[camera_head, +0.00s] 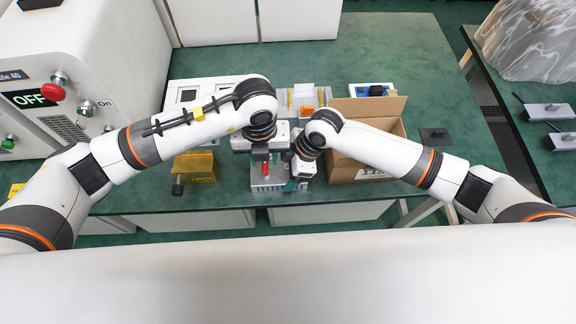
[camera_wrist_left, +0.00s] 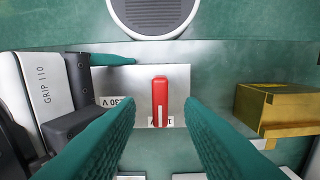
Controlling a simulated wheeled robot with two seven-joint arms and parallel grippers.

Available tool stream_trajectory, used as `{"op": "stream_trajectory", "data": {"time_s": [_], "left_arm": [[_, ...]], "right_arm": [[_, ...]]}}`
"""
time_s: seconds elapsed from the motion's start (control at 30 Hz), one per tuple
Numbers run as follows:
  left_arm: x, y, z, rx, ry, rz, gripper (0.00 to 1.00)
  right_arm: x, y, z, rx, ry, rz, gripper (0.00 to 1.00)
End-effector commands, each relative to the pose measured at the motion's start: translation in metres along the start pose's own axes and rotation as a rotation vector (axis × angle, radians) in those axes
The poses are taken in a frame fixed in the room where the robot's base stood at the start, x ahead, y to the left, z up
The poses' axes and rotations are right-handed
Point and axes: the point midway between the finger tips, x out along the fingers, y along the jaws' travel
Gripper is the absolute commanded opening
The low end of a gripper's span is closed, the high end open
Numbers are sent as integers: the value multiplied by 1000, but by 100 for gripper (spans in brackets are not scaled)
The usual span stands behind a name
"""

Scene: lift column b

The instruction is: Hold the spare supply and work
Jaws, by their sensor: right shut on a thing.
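The supply is a grey metal box (camera_head: 268,184) at the middle front of the table. In the left wrist view its plain plate (camera_wrist_left: 178,78) carries labels, one reading 230 V and one partly hidden. A small red part (camera_wrist_left: 160,98) stands on the plate; it also shows in the head view (camera_head: 266,169). My left gripper (camera_wrist_left: 160,125) is open, its teal fingers on either side of the red part and apart from it. My right gripper (camera_head: 294,185) is shut on the supply's right side in the head view. Its teal finger (camera_wrist_left: 115,60) shows in the left wrist view.
A yellow block (camera_head: 196,166) stands left of the supply. An open cardboard box (camera_head: 394,126) is at right. White trays (camera_head: 189,94) lie behind. A machine with an OFF display (camera_head: 33,97) stands at far left. A black pad (camera_head: 435,135) lies right of the box.

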Motion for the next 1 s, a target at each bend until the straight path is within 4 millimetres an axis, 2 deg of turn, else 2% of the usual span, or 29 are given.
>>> {"op": "stream_trajectory", "data": {"time_s": [0.4,0.83,0.87,0.97,1.0], "left_arm": [[-41,0,0,0,0,0,35],[-46,0,0,-1,0,0,35],[-46,0,0,-1,0,0,35],[-46,0,0,0,0,0,35],[-46,0,0,0,0,0,35]], "right_arm": [[0,0,1,0,-2,-1,53],[-1,0,1,0,-2,-1,53],[-1,0,1,0,-2,-1,83],[0,0,1,0,-1,-1,100],[0,0,1,0,-1,-1,100]]}}
